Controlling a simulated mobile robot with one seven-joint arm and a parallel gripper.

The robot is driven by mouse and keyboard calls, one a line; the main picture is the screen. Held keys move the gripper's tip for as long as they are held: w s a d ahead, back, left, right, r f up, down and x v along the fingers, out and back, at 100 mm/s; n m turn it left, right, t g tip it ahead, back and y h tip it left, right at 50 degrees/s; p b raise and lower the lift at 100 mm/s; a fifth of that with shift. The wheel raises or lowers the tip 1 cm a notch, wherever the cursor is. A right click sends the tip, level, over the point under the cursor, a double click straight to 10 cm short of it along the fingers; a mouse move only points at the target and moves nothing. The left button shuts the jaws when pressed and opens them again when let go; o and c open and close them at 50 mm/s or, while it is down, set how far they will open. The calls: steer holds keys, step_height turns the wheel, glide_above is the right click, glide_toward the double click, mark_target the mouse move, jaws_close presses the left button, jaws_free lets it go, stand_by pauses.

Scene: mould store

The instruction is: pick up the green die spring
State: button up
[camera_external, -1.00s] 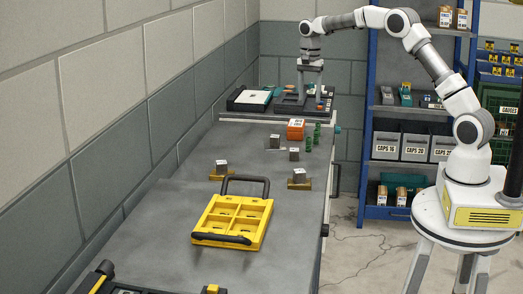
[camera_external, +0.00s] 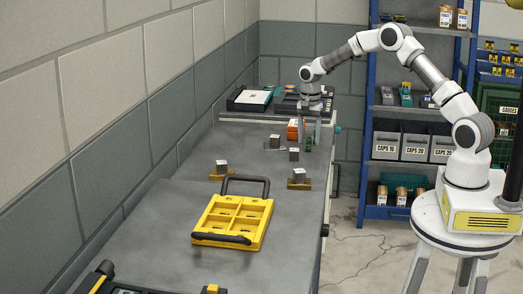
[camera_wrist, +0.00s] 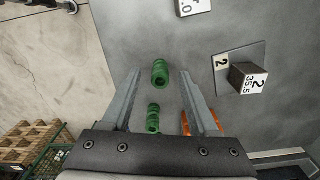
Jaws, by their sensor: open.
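Two green die springs show in the wrist view. One green spring (camera_wrist: 160,73) stands near the fingertips, in the gap between them; the other green spring (camera_wrist: 153,118) is lower in the picture, closer to the palm. In the external view a green spring (camera_external: 308,146) shows under my gripper (camera_external: 311,140), and the second is mostly hidden by the fingers. My gripper (camera_wrist: 160,76) is open and points down, with its fingers on either side of the springs and no visible contact. How far the fingertips are above the bench is unclear.
Grey marked blocks (camera_external: 294,154) stand nearby, one on a plate (camera_wrist: 222,62). A yellow tray (camera_external: 251,238) lies nearer the camera. The bench's right edge is close to the springs.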

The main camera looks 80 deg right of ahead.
steer(key=shift+f, duration=0.4)
steer(key=shift+c, duration=0.2)
jaws_close()
steer(key=shift+r, duration=0.15)
